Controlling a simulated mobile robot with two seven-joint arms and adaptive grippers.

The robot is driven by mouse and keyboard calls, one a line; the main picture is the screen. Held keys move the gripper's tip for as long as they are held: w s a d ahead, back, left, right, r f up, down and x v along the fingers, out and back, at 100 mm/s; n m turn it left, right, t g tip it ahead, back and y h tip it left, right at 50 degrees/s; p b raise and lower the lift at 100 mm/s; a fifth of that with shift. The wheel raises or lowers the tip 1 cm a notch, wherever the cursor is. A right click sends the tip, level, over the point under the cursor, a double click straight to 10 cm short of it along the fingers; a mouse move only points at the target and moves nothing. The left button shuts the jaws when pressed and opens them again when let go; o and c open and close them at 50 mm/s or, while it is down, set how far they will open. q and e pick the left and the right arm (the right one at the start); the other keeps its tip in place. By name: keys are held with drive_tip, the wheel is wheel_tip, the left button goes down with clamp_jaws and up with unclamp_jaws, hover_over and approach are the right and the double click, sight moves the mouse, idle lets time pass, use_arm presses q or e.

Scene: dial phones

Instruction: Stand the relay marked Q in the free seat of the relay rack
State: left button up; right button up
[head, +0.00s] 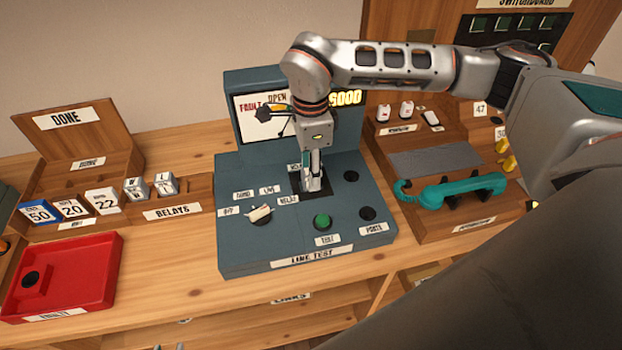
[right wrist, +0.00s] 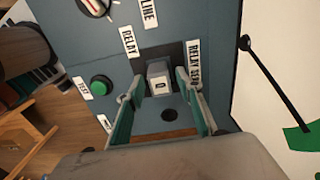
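The right wrist view shows a pale grey relay (right wrist: 158,80) with a small dark letter on its top, which looks like Q but is hard to read. It stands in the dark relay seat of the blue-grey line test set (head: 240,185). My right gripper (head: 313,186) points down over that seat. In the right wrist view its fingers (right wrist: 160,78) stand on either side of the relay, with a narrow gap showing on each side. The relay rack (head: 200,192), labelled RELAYS, is at left, with two white relays (head: 136,188) (head: 165,183) at its left end. My left gripper is out of view.
The DONE rack (head: 105,150) stands behind tagged blocks at far left. A red tray (head: 95,285) lies in front. The test set has a green button (head: 322,221) and a selector knob (head: 259,214). A teal handset (head: 455,188) lies on the wooden stand at right.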

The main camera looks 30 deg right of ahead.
drive_tip(key=shift+r, duration=0.1)
clamp_jaws()
drive_tip(key=shift+r, duration=0.1)
drive_tip(key=shift+r+p, duration=1.8)
drive_tip(key=shift+r, duration=0.25)
drive_tip(key=shift+r+p, duration=0.65)
drive_tip(key=shift+r, duration=0.25)
